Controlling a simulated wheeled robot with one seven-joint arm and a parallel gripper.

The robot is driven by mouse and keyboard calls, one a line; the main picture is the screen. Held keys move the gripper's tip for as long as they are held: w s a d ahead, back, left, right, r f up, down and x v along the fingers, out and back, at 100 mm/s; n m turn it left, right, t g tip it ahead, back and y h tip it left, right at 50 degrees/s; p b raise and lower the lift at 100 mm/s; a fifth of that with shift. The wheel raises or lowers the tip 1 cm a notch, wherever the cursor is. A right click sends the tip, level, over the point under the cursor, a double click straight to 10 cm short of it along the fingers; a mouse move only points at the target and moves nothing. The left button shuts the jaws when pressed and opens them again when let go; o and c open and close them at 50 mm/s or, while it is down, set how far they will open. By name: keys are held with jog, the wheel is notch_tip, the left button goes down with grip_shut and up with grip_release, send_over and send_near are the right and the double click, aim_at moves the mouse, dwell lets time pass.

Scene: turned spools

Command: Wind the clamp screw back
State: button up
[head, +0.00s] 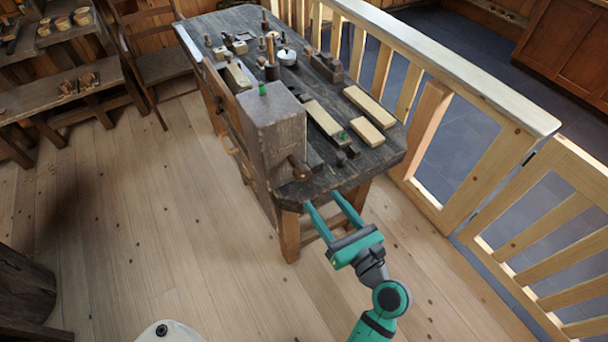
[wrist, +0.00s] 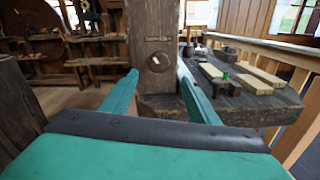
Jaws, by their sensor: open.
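The clamp screw (head: 299,168) is a brown wooden knob sticking out of the near end of the dark wooden bench. In the wrist view the screw (wrist: 159,62) shows end-on, with a pale square spot, on an upright dark wooden block (wrist: 155,25). My gripper (head: 322,200) is open and empty, just in front of the bench end, its two teal fingers pointing toward it. In the wrist view my gripper (wrist: 158,76) has one finger on each side of the screw's line. The screw appears apart from the fingers.
The bench top (head: 335,165) carries pale wood strips (head: 370,105), a white-lidded pot (head: 287,57) and several small tools. A wooden railing (head: 450,80) runs along the right. The plank floor (head: 150,220) is clear left of the bench.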

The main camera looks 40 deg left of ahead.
aim_at(305, 177)
jog(key=x, duration=1.1)
jog(key=shift+s+r, duration=0.1)
jog(key=c, duration=1)
jog(key=shift+c, duration=0.2)
jog(key=shift+n, duration=0.4)
